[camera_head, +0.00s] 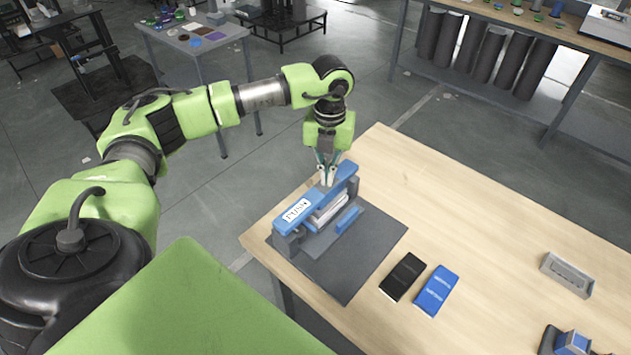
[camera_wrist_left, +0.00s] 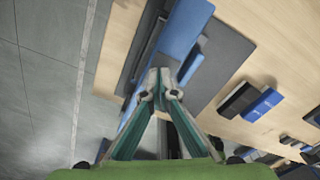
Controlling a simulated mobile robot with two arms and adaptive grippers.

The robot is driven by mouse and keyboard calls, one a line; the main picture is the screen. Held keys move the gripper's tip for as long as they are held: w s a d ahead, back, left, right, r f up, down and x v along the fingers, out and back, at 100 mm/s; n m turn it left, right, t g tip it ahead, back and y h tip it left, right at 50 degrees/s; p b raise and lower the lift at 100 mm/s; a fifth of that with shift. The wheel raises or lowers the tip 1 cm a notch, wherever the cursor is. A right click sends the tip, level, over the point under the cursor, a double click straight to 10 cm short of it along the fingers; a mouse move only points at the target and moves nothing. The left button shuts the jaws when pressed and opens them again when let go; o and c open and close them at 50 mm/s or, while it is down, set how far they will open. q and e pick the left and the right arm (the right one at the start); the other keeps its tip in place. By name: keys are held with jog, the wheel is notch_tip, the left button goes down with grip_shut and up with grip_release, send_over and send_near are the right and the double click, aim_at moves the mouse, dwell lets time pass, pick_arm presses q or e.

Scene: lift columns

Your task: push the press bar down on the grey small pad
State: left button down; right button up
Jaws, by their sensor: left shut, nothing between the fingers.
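The press stands on a dark grey mat (camera_head: 375,250) at the table's near left corner. Its long blue press bar (camera_head: 318,198) has a white label at the near end and slants up towards its far end. A pale grey-white block (camera_head: 331,208) shows under the bar; I cannot tell whether it is the grey small pad. My left gripper (camera_head: 326,183) points down at the bar's far part, shut and empty. My right gripper is not in view.
A black pad (camera_head: 402,277) and a blue pad (camera_head: 436,291) lie right of the mat. A grey tray (camera_head: 567,275) and a blue-and-black object (camera_head: 573,343) are farther right. The wooden tabletop (camera_head: 455,205) behind them is clear.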

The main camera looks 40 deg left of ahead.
pick_arm(q)
jog(key=shift+s+f+b, duration=0.1)
jog(key=shift+f+b, duration=0.25)
jog(key=shift+f, duration=0.15)
dwell(0.4)
dwell(0.6)
notch_tip(320, 180, up, 2)
jog(key=shift+p, duration=0.65)
notch_tip(320, 180, up, 7)
jog(key=p, duration=0.4)
jog(key=shift+f, duration=0.2)
